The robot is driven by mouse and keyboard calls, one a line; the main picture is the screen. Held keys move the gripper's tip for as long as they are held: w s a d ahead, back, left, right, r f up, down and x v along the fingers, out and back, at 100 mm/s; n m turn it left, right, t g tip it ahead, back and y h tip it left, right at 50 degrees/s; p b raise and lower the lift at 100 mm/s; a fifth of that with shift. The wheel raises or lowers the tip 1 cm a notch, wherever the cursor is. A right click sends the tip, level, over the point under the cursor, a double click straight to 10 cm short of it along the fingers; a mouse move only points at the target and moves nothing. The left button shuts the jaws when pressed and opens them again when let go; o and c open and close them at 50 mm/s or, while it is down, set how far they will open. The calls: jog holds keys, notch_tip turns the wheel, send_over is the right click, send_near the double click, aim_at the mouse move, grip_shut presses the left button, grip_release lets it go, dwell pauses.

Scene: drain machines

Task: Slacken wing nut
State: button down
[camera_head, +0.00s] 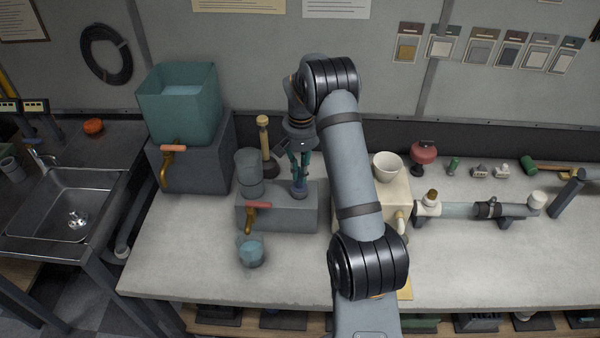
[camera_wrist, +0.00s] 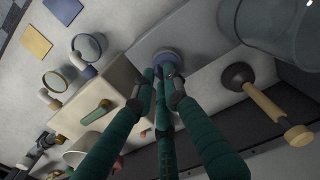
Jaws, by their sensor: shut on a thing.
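A small blue piece, apparently the wing nut (camera_head: 299,193), sits on top of the grey block (camera_head: 280,217) in the middle of the bench. Its round blue end (camera_wrist: 168,57) shows in the wrist view; the fingertips hide most of its shape, including any wings. My gripper (camera_head: 299,180) points down at it from above. In the wrist view, the green fingers of my gripper (camera_wrist: 164,76) are drawn together and closed on this piece. A brass tap with a red handle (camera_head: 257,206) is on the block's front, with a glass of bluish liquid (camera_head: 250,251) below it.
A clear cylinder (camera_head: 249,172) and a wooden-handled plunger (camera_head: 264,140) stand close by on the left. A teal tank (camera_head: 180,100) is further left. A cream box with a white bowl (camera_head: 387,166) stands right, partly behind my arm. A clamped pipe (camera_head: 460,209) lies further right.

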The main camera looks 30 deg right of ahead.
jog(key=n, duration=0.6)
jog(key=shift+w+d+n, duration=0.1)
jog(key=shift+d+n, duration=0.2)
jog(key=shift+d, duration=0.1)
jog(key=n, duration=0.2)
jog(key=n+p, duration=0.1)
jog(key=n, duration=0.3)
jog(key=shift+w+d, duration=0.25)
jog(key=c, duration=1.7)
grip_release()
jog(key=shift+c, duration=0.2)
notch_tip(320, 180, up, 12)
